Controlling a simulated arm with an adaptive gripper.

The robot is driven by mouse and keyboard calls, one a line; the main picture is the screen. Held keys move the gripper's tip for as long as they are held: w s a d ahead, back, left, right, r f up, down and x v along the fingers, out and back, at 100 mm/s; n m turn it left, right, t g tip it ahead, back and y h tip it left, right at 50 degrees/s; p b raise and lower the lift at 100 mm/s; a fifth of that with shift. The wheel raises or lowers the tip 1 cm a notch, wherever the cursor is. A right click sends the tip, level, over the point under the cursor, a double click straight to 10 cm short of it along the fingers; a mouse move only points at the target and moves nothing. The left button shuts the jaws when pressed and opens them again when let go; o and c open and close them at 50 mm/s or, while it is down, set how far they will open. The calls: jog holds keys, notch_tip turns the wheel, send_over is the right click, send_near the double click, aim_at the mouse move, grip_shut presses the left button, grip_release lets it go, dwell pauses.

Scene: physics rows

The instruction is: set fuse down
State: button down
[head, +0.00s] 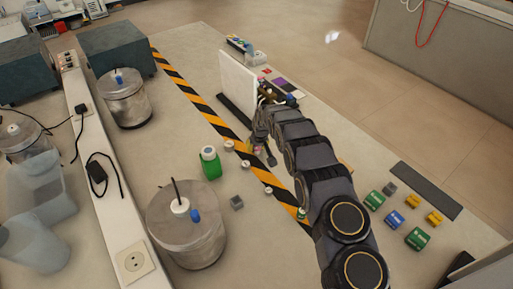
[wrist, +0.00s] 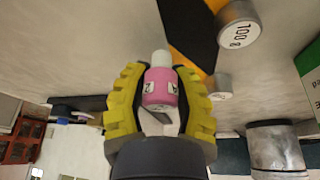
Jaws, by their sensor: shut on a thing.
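My gripper (wrist: 161,76) is shut on the fuse (wrist: 160,88), a small pink bottle-shaped piece with a white end. The yellow fingers press on its two sides in the wrist view. In the head view my gripper (head: 259,138) is low over the bench by the black-and-yellow tape (head: 205,105). There the fuse is too small and covered to make out clearly. I cannot tell whether it touches the bench.
Small metal weights (head: 246,164) stand along the tape; one marked 100 g (wrist: 237,27) is close to the fuse. A white panel (head: 238,82) stands behind. Coloured blocks (head: 395,218) lie right.

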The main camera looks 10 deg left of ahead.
jog(key=shift+f, duration=0.4)
jog(key=shift+f, duration=0.2)
jog(key=c, duration=0.8)
grip_release()
